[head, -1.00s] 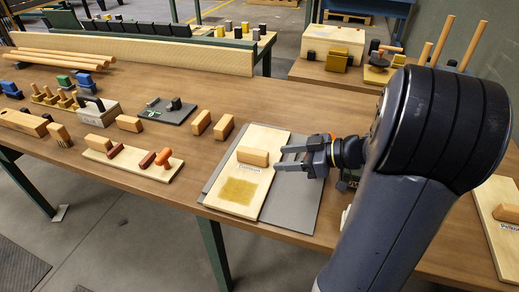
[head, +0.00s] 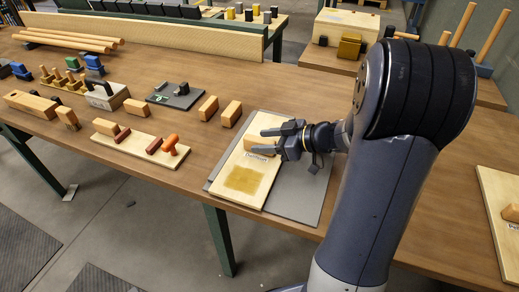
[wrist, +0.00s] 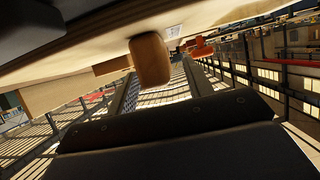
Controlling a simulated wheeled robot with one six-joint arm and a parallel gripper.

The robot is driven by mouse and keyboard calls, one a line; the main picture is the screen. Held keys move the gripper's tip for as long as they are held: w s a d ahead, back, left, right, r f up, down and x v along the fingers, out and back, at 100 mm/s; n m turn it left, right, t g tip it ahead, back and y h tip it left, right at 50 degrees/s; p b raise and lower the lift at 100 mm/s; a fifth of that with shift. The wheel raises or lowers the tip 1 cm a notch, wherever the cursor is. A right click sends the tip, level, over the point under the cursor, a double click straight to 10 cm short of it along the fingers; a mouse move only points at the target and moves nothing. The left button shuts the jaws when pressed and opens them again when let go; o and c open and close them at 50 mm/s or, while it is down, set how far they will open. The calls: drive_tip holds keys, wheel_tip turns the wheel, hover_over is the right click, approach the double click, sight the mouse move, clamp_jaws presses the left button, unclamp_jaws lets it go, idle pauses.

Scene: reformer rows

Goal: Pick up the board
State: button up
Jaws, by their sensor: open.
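The board (head: 222,191) is a pale wooden panel with a darker square patch and a small printed label. It lies flat on a grey mat (head: 298,199) on the workbench. A wooden block (head: 257,147) stands on the board like a handle; it also shows in the wrist view (wrist: 150,60). My gripper (head: 271,141) is open at the block, with one finger towards the far side and one towards the near side. In the wrist view the block appears between the two fingers. I see no clear contact, and the fingers hide part of the block in the head view.
Left of the board lies another pale board (head: 140,150) with a block and tools. Two loose wooden blocks (head: 231,113) stand behind. A grey plate (head: 175,97) lies farther back. Another board (head: 497,205) is at the right edge. Bare benchtop lies left of the mat.

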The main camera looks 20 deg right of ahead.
drive_tip(key=shift+x, duration=1.05)
clamp_jaws()
